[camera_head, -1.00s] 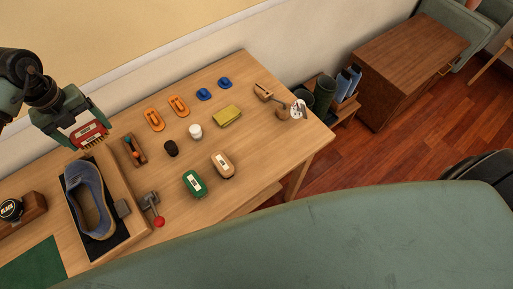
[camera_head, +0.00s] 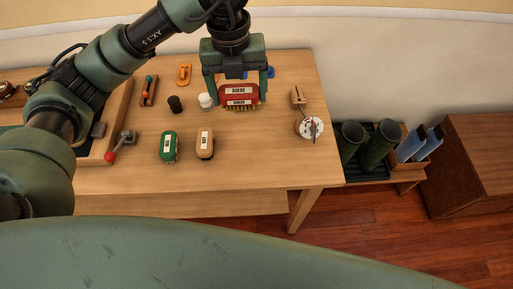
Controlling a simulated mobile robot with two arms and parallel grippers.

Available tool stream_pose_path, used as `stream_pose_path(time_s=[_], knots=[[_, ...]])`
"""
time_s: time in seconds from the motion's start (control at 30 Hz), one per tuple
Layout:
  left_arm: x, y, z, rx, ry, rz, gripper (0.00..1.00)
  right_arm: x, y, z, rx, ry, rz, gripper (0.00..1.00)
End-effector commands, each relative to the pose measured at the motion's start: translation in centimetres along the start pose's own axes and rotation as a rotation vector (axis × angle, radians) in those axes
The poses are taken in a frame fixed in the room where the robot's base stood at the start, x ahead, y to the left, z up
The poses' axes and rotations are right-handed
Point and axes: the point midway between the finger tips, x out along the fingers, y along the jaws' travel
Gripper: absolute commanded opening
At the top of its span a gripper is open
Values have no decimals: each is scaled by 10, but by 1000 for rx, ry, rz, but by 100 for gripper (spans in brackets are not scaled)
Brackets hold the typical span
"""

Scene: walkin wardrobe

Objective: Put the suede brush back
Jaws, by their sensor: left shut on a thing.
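The suede brush (camera_head: 239,101) is red with white "SUEDE" labels and brass-coloured bristles along its lower edge. My left gripper (camera_head: 238,87) is shut on it, with one finger at each side and the bristles facing down. It is over the back right part of the wooden table (camera_head: 255,170). I cannot tell whether the bristles touch the table. The yellow block seen earlier is hidden behind the gripper and brush. My right gripper is not in view.
A white jar (camera_head: 206,101), a black jar (camera_head: 175,104), a green brush (camera_head: 169,146) and a tan brush (camera_head: 205,144) stand nearby. A wooden piece (camera_head: 298,95) and a round white item (camera_head: 310,128) are at the right. The table's front right is clear.

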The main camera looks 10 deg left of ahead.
Motion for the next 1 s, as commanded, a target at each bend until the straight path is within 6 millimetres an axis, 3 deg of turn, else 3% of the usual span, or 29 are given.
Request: stream_pose_path(time_s=[0.27,0.5,1.0], knots=[[70,4,-2,-1,8,4,24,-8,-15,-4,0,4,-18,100],[127,6,-2,-1,5,2,24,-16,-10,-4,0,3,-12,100],[187,8,-2,1,3,1,24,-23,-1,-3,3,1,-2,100]])
